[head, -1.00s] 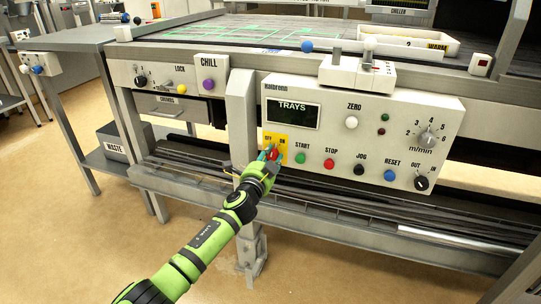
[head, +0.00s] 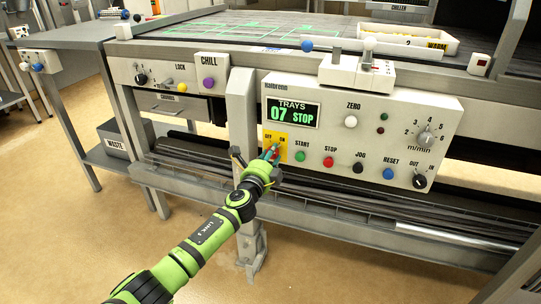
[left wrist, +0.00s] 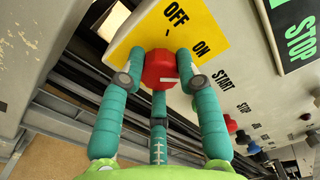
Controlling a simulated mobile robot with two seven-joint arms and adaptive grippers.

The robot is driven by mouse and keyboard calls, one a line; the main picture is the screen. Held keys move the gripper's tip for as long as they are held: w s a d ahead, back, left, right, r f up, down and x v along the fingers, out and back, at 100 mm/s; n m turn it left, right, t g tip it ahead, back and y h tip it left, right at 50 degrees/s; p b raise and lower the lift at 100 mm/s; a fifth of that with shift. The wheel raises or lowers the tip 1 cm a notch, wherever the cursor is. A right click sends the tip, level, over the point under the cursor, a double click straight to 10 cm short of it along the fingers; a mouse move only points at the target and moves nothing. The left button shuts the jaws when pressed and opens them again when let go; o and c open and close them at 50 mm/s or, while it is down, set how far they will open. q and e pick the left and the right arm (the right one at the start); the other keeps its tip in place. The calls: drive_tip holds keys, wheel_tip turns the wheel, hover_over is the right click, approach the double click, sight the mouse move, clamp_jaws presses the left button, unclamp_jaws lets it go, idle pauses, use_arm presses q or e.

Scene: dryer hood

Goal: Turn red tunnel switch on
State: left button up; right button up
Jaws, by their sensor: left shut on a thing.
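The red tunnel switch (left wrist: 160,70) is a red knob with a white mark on a yellow plate (left wrist: 208,28) labelled OFF and ON. My left gripper (left wrist: 158,72) has its teal fingers shut around the knob. In the head view my left gripper (head: 270,155) covers most of the knob, at the left end of the control panel (head: 330,178). The TRAYS display (head: 291,113) is lit and reads "07 STOP" in green. My right gripper is not in view.
A green START button (head: 300,156), a red STOP button (head: 328,162) and other knobs sit to the right of the yellow plate. A grey post (head: 241,110) stands just left of it. Rails run below the panel.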

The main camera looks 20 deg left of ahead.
use_arm(q)
drive_tip(key=shift+d, duration=0.15)
drive_tip(key=o, duration=1.2)
drive_tip(key=shift+c, duration=0.2)
drive_tip(key=s, duration=1.2)
drive_tip(key=shift+a, duration=0.25)
